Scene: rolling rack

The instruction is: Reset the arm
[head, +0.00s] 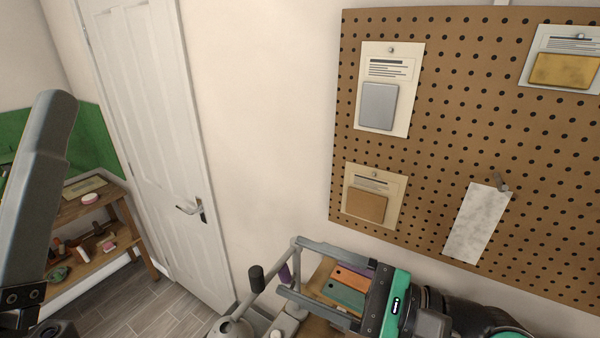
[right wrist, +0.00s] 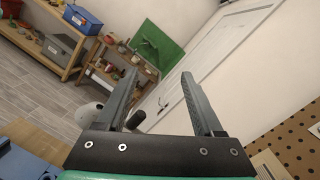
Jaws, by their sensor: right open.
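My right gripper (head: 290,266) is at the lower middle of the head view, in front of the wall below the pegboard. Its two grey fingers point left and stand apart, with nothing between them. In the right wrist view the same gripper (right wrist: 160,76) is open and empty, its fingers reaching toward the door and shelves. A grey link of my left arm (head: 38,190) rises along the left edge of the head view. My left gripper does not show.
A pegboard (head: 440,120) with pinned cards hangs at the right. A white door (head: 150,120) is behind, left of centre. Wooden shelves (head: 85,205) stand at the far left. Below the right gripper are a grey lever with a black knob (head: 256,278) and coloured flat pieces (head: 345,290).

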